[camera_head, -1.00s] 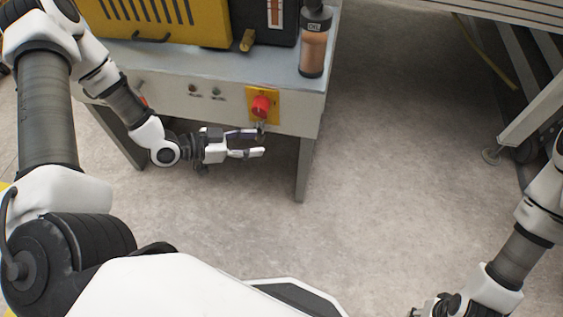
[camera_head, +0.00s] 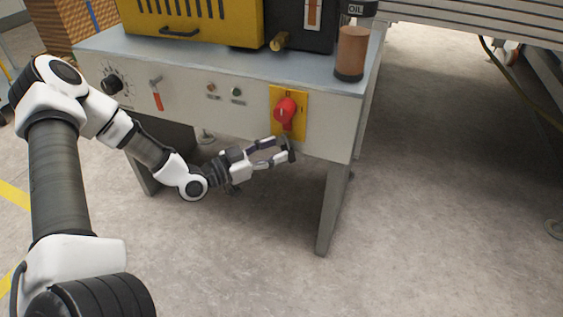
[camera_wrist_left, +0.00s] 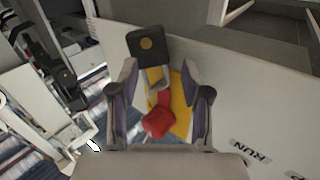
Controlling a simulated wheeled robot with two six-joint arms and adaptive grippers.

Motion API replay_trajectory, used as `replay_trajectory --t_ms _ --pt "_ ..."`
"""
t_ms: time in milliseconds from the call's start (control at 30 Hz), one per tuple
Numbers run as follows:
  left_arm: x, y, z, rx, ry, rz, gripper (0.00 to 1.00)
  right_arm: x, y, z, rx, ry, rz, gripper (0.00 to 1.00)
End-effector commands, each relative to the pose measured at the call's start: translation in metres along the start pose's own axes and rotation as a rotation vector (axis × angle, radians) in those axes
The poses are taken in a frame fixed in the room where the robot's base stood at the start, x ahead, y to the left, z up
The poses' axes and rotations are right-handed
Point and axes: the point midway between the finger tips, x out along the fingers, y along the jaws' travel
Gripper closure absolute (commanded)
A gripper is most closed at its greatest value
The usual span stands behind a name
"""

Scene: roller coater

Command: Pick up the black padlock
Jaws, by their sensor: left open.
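In the head view the padlock (camera_head: 288,147) is a small dark shape just below the red handle (camera_head: 286,112), partly hidden by my fingers. My left gripper (camera_head: 281,150) is open, its fingers on either side of the padlock and shackle area. In the wrist view the left gripper (camera_wrist_left: 160,78) has a gap to each side of the shackle. My right gripper is not in view.
The grey machine cabinet (camera_head: 230,110) stands close beside my left gripper, with a leg (camera_head: 333,205) to the right. An oil bottle (camera_head: 351,52) and yellow housing (camera_head: 190,22) sit on top. The floor (camera_head: 430,190) to the right is clear.

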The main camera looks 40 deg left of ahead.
Motion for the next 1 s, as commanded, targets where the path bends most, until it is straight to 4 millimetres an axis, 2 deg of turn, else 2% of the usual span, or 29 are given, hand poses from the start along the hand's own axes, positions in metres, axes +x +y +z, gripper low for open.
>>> replay_trajectory --t_ms 33,233,267,300,367,467,767,867,1000 --pt "0.003 0.001 0.002 0.002 0.000 0.002 0.52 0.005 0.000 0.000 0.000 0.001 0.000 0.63" --pt "0.004 0.000 -0.002 -0.001 0.000 -0.001 0.52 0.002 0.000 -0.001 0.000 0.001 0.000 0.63" --pt "0.004 0.000 -0.002 -0.001 0.000 -0.001 0.56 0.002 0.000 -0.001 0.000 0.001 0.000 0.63" --pt "0.004 0.000 -0.001 -0.001 0.000 -0.001 0.70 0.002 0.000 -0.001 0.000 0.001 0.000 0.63" --pt "0.004 0.000 -0.001 -0.001 0.000 -0.001 0.91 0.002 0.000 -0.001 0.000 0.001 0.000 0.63" --pt "0.004 0.000 -0.001 -0.001 0.000 -0.001 1.00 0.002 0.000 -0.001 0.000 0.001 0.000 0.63" --pt "0.002 0.001 -0.006 -0.002 0.001 -0.001 1.00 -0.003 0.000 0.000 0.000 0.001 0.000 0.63" --pt "-0.003 0.004 -0.015 -0.003 0.001 -0.002 1.00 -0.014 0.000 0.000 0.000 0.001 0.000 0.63" --pt "-0.018 0.014 -0.034 -0.008 0.001 -0.005 1.00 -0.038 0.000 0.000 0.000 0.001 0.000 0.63"
